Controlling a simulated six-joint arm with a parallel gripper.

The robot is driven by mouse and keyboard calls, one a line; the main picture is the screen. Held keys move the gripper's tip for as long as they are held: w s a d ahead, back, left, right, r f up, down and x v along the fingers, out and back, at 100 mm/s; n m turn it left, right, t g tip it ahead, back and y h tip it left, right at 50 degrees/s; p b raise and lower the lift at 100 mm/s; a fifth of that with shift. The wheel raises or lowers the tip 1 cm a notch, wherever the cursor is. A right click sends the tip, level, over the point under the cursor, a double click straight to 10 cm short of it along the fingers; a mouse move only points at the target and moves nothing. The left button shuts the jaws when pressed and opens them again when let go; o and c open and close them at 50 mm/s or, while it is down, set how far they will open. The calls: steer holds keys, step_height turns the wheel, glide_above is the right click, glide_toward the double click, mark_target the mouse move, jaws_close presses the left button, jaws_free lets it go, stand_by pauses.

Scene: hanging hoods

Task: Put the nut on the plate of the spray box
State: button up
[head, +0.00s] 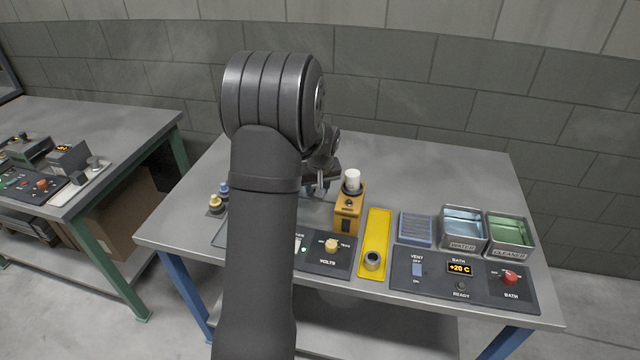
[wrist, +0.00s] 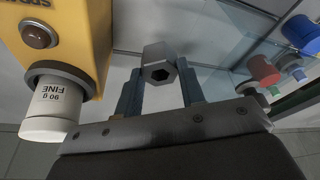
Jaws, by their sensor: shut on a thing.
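A grey hexagonal nut (wrist: 158,64) sits between the two fingertips of my gripper (wrist: 160,82) in the wrist view, its dark hole facing the camera. My gripper is shut on it. In the head view my gripper (head: 320,188) is just left of the orange box, and the nut cannot be made out there. A glassy edge (head: 218,236) left of my arm may belong to the spray box. My arm hides most of that area, and I cannot make out its plate.
An orange box with a white cap (head: 352,181) stands close beside my gripper. A volts panel (head: 328,255), a yellow strip (head: 376,228) with a metal ring (head: 373,261), a blue pad (head: 415,229), water (head: 463,247) and cleaner tubs (head: 509,252) line the front. The back right is clear.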

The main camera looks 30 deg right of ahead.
mark_target(317, 201)
steer(key=shift+f, duration=2.55)
steer(key=shift+f, duration=0.35)
steer(key=shift+s+f, duration=0.1)
steer(key=shift+f, duration=0.15)
steer(key=shift+s+a+f, duration=0.15)
steer(key=shift+a+f, duration=0.05)
steer(key=shift+f, duration=0.25)
steer(key=o, duration=1.2)
steer(key=shift+f, duration=0.1)
steer(key=shift+c, duration=0.2)
steer(key=shift+r, duration=0.5)
steer(key=v, duration=1.7)
steer(key=shift+r, duration=0.45)
